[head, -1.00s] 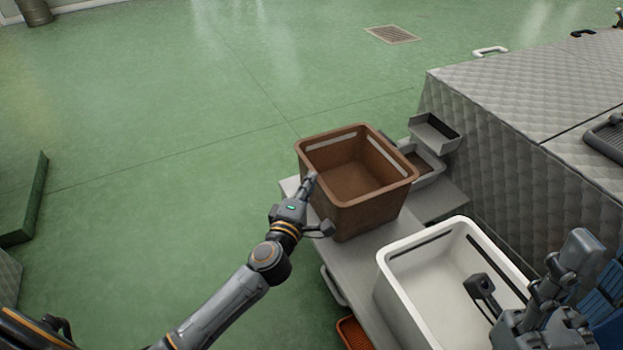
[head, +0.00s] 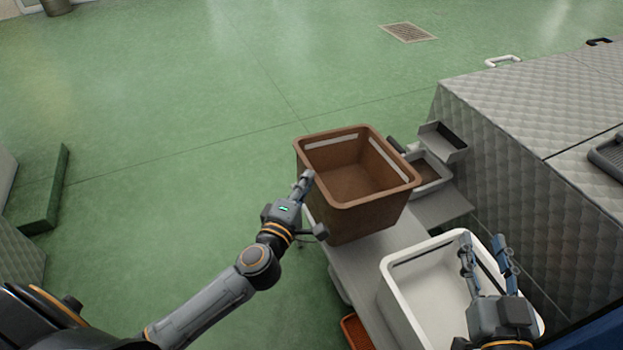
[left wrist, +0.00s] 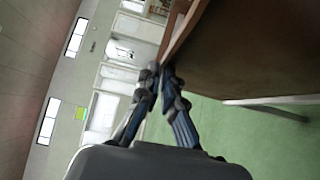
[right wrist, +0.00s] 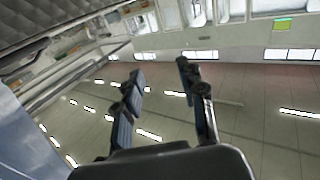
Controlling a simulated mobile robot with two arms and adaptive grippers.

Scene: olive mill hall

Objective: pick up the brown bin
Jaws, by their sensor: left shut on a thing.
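The brown bin (head: 362,212) is an open-topped tub with slots near its rim, and it is empty inside. My left gripper (head: 307,178) is shut on the bin's left rim. The left wrist view shows its fingers (left wrist: 160,72) closed at the edge of the bin wall (left wrist: 235,50). The bin looks upright and a little above the grey bench (head: 368,268); the gap under it is hard to judge. My right gripper (head: 485,245) is open and empty over the white bin (head: 388,290), apart from the brown bin.
Small grey trays (head: 432,172) sit just right of the brown bin. A large quilted grey block (head: 510,130) stands to the right. An orange crate (head: 355,330) is low by the bench's front.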

